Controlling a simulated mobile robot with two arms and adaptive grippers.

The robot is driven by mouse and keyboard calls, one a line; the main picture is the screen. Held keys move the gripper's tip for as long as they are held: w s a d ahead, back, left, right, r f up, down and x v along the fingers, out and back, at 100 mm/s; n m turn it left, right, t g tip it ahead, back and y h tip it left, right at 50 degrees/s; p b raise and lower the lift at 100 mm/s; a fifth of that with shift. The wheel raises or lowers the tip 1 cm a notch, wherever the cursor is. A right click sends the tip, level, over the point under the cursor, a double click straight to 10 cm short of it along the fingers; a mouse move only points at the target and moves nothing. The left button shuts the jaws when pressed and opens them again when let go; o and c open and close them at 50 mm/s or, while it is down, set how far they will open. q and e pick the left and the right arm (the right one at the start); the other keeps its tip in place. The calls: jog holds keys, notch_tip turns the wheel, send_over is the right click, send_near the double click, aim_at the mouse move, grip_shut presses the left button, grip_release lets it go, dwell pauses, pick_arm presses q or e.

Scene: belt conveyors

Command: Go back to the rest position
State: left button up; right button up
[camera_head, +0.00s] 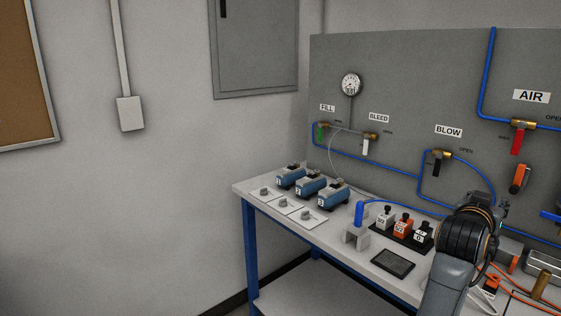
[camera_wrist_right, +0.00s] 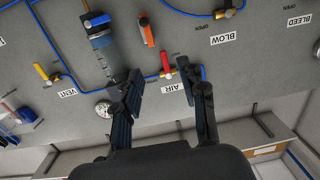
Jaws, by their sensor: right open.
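My right arm (camera_head: 452,262) comes in from the bottom right of the head view, over the right part of the bench. Its gripper is mostly hidden behind its own wrist there. In the right wrist view my right gripper (camera_wrist_right: 160,76) shows two black fingers spread apart with nothing between them. The wall panel (camera_wrist_right: 225,70) lies beyond the fingers, and the AIR valve's red handle (camera_wrist_right: 166,63) shows in the gap between them. My left gripper is in neither view.
The bench (camera_head: 266,205) carries blue devices (camera_head: 310,187), a grey block with a blue cylinder (camera_head: 356,234), small labelled blocks (camera_head: 403,224) and a dark flat pad (camera_head: 393,263). Orange cables lie right of my arm. Blue piping and valves, including BLOW (camera_head: 438,157), line the panel. Left floor space looks clear.

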jog(key=s+a+f+n+g+y, duration=0.1)
jog(key=s+a+f+n+y, duration=0.2)
jog(key=f, duration=0.5)
jog(key=s+a+f+n+y, duration=0.15)
jog(key=s+a+f, duration=0.3)
jog(key=f, duration=0.45)
jog(key=s+a+f+n+g+y, duration=0.1)
jog(key=s+a+f+n+y, duration=0.2)
jog(key=f, duration=0.5)
jog(key=s+a+f+n+g+y, duration=0.15)
jog(key=s+a+f, duration=0.3)
jog(key=s, duration=0.45)
jog(key=s+a+f+n+g+y, duration=0.1)
jog(key=s+a+f+g+y, duration=0.15)
jog(key=s+a+f, duration=0.4)
jog(key=s+a+f+n+g+y, duration=0.1)
jog(key=s+a+f+g, duration=0.15)
jog(key=s, duration=0.75)
notch_tip(320, 180, down, 28)
jog(key=s+r, duration=0.1)
jog(key=s, duration=0.1)
jog(key=s+d+f+g+p, duration=0.1)
jog(key=s+d+f+g, duration=0.1)
jog(key=s+f, duration=1.2)
jog(key=shift+s+d+f, duration=0.4)
jog(key=shift+s+d, duration=0.2)
jog(key=shift+s, duration=0.45)
